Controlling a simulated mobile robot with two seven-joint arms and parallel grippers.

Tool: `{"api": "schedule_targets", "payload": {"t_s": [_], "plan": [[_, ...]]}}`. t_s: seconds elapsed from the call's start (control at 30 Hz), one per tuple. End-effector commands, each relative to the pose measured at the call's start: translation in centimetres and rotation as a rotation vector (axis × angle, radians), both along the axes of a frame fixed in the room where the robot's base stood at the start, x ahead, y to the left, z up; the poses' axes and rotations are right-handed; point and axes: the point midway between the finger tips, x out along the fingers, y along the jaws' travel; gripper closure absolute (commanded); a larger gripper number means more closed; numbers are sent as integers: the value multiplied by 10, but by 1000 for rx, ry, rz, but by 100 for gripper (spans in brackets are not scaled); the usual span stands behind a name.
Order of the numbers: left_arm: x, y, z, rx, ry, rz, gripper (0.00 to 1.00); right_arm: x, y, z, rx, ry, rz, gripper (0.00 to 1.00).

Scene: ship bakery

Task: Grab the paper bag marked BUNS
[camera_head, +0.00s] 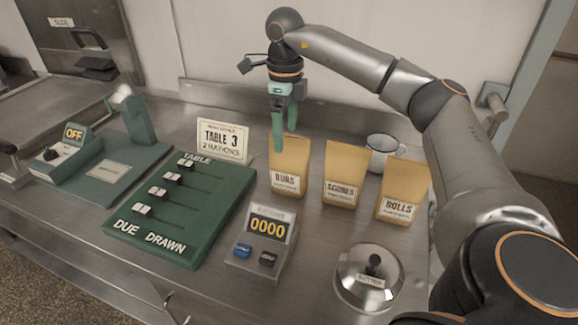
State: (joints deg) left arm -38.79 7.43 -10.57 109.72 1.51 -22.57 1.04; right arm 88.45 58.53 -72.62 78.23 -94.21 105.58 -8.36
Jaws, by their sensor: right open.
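The paper bag marked BUNS (287,165) stands upright on the steel counter, the leftmost of three brown bags in a row. My right gripper (285,142) points down with its green fingers at the top of this bag. It is open, and the fingers overlap the bag's upper left part in the picture. I cannot tell whether they touch the paper. The left gripper is not in view.
A second bag (345,170) and the ROLLS bag (402,188) stand to the right, with a white mug (380,150) behind.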

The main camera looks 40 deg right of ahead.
Motion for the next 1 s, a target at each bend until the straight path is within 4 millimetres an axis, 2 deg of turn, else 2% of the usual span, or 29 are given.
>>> {"api": "schedule_targets", "payload": {"t_s": [0.1, 0.37, 0.6, 0.9, 1.0], "plan": [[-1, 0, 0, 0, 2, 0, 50, -1, 0, -17, 0, 2, 0, 8], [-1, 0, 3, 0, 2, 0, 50, -2, -1, -39, 0, 3, 1, 8], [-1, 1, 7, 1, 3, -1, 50, -3, -2, -72, 0, 1, 0, 8], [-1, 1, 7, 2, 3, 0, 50, -3, -2, -77, 0, -1, 0, 8], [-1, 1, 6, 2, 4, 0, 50, -3, -2, -77, 0, -1, 0, 19]]}}
